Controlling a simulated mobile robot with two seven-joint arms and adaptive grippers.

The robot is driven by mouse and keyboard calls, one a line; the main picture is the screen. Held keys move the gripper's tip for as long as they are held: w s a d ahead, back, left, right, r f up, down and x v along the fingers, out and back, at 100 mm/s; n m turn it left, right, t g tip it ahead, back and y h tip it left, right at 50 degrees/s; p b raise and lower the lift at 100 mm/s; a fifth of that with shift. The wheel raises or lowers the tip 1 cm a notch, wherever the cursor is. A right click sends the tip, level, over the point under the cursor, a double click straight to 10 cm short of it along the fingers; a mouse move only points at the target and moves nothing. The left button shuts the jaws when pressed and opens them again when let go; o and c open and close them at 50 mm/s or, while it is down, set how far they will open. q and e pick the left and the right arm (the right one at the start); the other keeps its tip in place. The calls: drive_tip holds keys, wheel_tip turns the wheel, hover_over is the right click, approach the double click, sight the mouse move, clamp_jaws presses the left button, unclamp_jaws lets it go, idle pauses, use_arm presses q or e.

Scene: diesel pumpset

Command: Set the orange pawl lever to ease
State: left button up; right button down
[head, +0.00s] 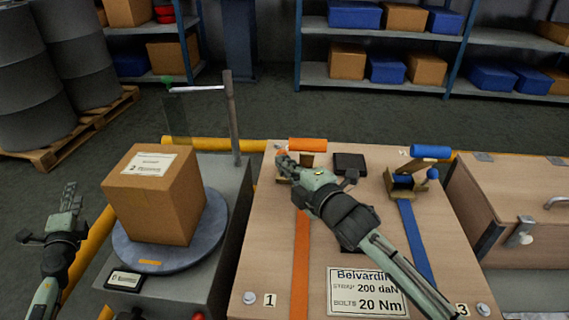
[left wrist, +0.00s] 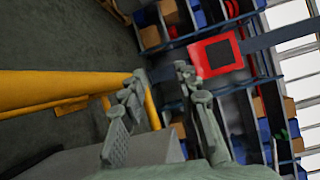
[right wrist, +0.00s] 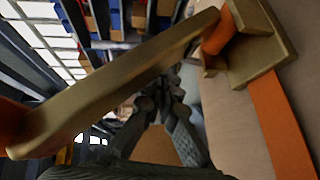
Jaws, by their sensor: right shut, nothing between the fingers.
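The orange ratchet on the wooden bench has an orange handle (head: 308,144) at its top, with an orange strap (head: 300,260) running toward the front. In the right wrist view a brass-coloured bar (right wrist: 110,88) crosses close to the camera, with orange parts at both ends, and the orange strap (right wrist: 280,125) lies at right. I cannot tell which part is the pawl lever or its setting. My right gripper (head: 284,162) is shut and empty beside the ratchet, partly covering it; contact is unclear. My left gripper (head: 70,192) is open and empty, left of the cardboard box.
A cardboard box (head: 155,198) sits on a round turntable (head: 205,235), near an upright post (head: 232,120). A blue ratchet handle (head: 430,151) with a blue strap (head: 415,240) stands right of my right arm. A wooden chest (head: 510,190) is at far right. Yellow rails (head: 200,144) run behind.

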use_arm(q)
drive_tip(key=s+a+f+n+g+y, duration=0.15)
drive_tip(key=s+f, duration=0.25)
drive_tip(key=s, duration=0.8)
drive_tip(key=s+d+f+n+g+h, duration=0.1)
drive_tip(key=s+d+f+n+g, duration=0.3)
drive_tip(key=f, duration=0.6)
drive_tip(key=s+d+f+n+g, duration=0.2)
drive_tip(key=s+d+f+g, duration=0.2)
drive_tip(key=s+d+f, duration=0.45)
use_arm(e)
drive_tip(key=shift+w, duration=0.1)
use_arm(q)
drive_tip(key=s+d+f+n+g+h, duration=0.2)
drive_tip(key=d+f, duration=0.4)
drive_tip(key=d, duration=0.4)
drive_tip(key=s+d+f+n+g+h, duration=0.2)
drive_tip(key=d+f+h, duration=0.3)
drive_tip(key=d, duration=0.5)
drive_tip(key=shift+s+d+f+n, duration=0.25)
drive_tip(key=shift+s+f+n, duration=0.1)
drive_tip(key=shift+f, duration=0.4)
drive_tip(key=shift+h, duration=0.25)
